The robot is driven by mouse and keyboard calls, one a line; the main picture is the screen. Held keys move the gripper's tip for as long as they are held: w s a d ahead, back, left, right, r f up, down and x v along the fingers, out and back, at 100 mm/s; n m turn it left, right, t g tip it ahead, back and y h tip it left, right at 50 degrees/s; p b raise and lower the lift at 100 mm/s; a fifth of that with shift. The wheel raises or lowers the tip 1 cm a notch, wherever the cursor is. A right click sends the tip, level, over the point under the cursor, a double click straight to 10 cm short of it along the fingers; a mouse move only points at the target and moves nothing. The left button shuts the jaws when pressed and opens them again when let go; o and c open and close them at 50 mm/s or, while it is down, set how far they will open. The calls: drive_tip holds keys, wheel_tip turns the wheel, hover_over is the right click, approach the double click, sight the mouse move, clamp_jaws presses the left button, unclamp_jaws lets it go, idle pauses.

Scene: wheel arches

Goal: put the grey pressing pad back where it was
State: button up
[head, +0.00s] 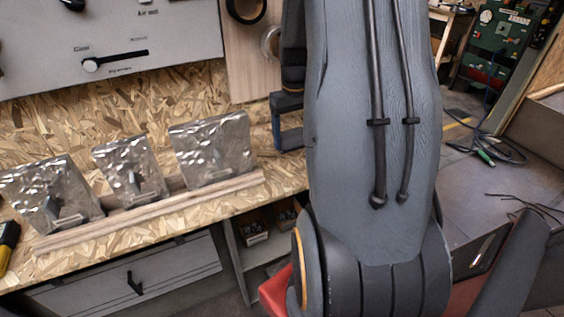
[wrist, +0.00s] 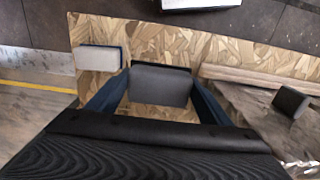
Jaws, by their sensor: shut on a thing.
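The grey pressing pad (wrist: 160,86) is a grey block with a dark back edge, seen in the wrist view. My gripper (wrist: 160,75) is shut on it, with one blue finger at each side. The pad is over the chipboard bench (wrist: 225,55); I cannot tell whether it touches the board. In the head view my arm covers much of the scene. Only part of a blue finger shows at its left edge, and the pad cannot be made out there.
Three dented metal panels (head: 210,150) lean in a wooden rail (head: 150,210) on the bench. A small dark grey block (wrist: 290,102) is on one panel. A pale block with a dark base (wrist: 98,59) lies near the bench end.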

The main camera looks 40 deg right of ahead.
drive_tip(key=shift+w+f, duration=0.15)
drive_tip(key=shift+f, duration=0.2)
drive_tip(key=shift+f+p, duration=1.25)
drive_tip(key=shift+f, duration=3.35)
drive_tip(key=shift+f, duration=0.15)
drive_tip(key=o, duration=1)
wheel_tip(320, 180, up, 12)
drive_tip(key=b, duration=0.3)
drive_tip(key=s+a+n, duration=0.1)
drive_tip(key=s+a, duration=0.2)
drive_tip(key=a, duration=0.6)
drive_tip(key=s+a+r, duration=0.1)
drive_tip(key=s+a, duration=0.2)
drive_tip(key=a, duration=0.7)
drive_tip(key=s+a+n+t, duration=0.1)
drive_tip(key=s+a, duration=0.2)
drive_tip(key=a, duration=0.6)
drive_tip(key=shift+a+r+n, duration=0.2)
drive_tip(key=shift+r+n, duration=0.1)
drive_tip(key=shift+r, duration=0.05)
